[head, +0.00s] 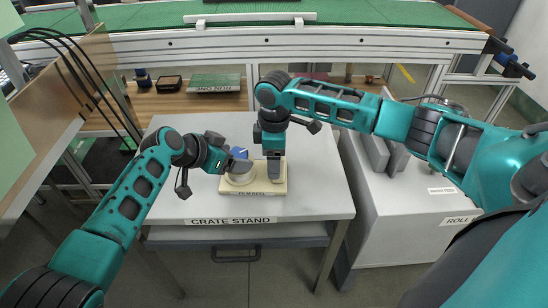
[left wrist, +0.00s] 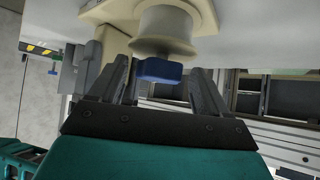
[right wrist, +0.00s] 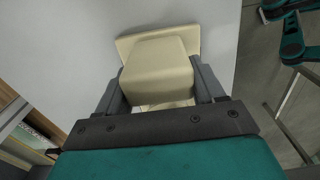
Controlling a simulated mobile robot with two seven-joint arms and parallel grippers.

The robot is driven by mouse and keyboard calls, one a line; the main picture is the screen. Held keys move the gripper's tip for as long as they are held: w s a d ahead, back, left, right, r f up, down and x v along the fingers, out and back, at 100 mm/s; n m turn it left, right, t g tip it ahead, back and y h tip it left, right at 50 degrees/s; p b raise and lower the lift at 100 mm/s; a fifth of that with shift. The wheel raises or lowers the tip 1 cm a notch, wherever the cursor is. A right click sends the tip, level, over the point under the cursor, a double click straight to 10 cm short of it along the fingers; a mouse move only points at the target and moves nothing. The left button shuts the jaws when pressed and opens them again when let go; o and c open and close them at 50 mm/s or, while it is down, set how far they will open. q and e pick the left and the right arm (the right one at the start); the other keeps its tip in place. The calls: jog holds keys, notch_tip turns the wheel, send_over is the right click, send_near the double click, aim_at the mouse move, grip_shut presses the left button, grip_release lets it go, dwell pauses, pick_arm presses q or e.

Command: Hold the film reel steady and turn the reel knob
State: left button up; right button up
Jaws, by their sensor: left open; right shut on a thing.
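The film reel (head: 253,192) sits on the crate stand: a cream base with a label, a round cream spool (head: 240,179) and an upright cream block. In the left wrist view the spool (left wrist: 165,32) carries a blue knob (left wrist: 160,71), which also shows in the head view (head: 239,153). My left gripper (head: 243,162) is open, with one finger on each side of the knob, apart from it. My right gripper (head: 273,179) points down and is shut on the cream block (right wrist: 158,72), whose faces lie between its fingers in the right wrist view.
The crate stand (head: 190,203) has a clear grey top around the reel. A grey cabinet (head: 390,235) stands to the right. Behind is a long bench (head: 350,38) with a green top, with a lower shelf holding a green box (head: 215,82).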

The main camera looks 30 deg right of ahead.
pick_arm(q)
jog(key=shift+w+m+g, duration=0.1)
jog(key=shift+m+g, duration=0.5)
jog(key=shift+m, duration=0.1)
jog(key=shift+w+a, duration=0.1)
jog(key=shift+w, duration=0.05)
jog(key=shift+c, duration=0.2)
jog(key=c, duration=0.9)
